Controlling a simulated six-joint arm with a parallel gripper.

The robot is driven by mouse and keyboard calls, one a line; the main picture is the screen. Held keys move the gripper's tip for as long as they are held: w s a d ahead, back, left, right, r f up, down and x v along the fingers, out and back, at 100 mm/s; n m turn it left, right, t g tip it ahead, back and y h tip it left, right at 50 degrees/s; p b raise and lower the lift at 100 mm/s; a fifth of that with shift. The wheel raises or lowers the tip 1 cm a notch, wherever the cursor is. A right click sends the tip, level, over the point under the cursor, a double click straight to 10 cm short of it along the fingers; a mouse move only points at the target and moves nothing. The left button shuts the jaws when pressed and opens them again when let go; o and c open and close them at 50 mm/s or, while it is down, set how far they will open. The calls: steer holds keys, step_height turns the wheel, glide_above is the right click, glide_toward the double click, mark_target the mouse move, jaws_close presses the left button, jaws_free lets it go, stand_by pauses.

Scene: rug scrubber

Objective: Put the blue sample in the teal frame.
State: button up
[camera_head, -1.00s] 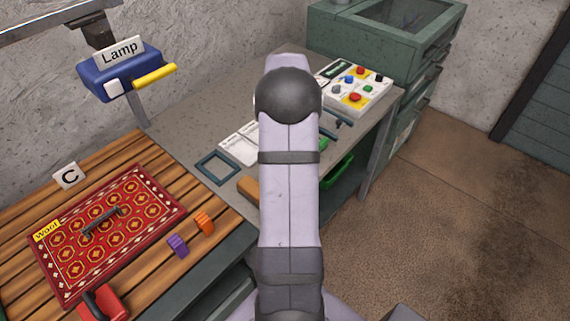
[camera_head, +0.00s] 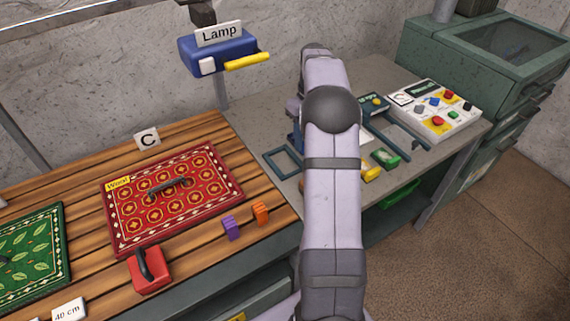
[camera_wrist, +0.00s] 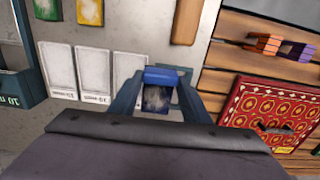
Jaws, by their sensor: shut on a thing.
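The blue sample (camera_wrist: 167,75) is between the fingers of my gripper (camera_wrist: 160,88) in the wrist view. My gripper is shut on it; its top edge is blue and its face dark and mottled. The teal frame (camera_head: 283,164) lies flat and empty on the grey bench, beside the wooden boards in the head view. In the wrist view, part of what looks like the frame (camera_wrist: 184,72) shows just behind the sample, the rest hidden. My arm hides most of the gripper in the head view, so the height above the bench is hard to tell.
White card places (camera_wrist: 92,75) lie beside the gripper. A green sample (camera_head: 386,158) and a yellow sample (camera_head: 371,172) lie right of my arm, near a button panel (camera_head: 435,108). A red rug (camera_head: 170,205), purple block (camera_head: 231,227) and orange block (camera_head: 261,213) are left.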

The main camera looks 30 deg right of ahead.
steer(key=w+a, duration=0.4)
steer(key=shift+f+p, duration=1.45)
steer(key=shift+f, duration=3.55)
steer(key=shift+f, duration=0.2)
steer(key=o, duration=1)
steer(key=shift+o, duration=0.2)
steer(key=shift+r, duration=0.1)
step_height(320, 180, up, 12)
steer(key=b, duration=0.3)
steer(key=shift+r+b, duration=0.15)
steer(key=shift+b, duration=0.15)
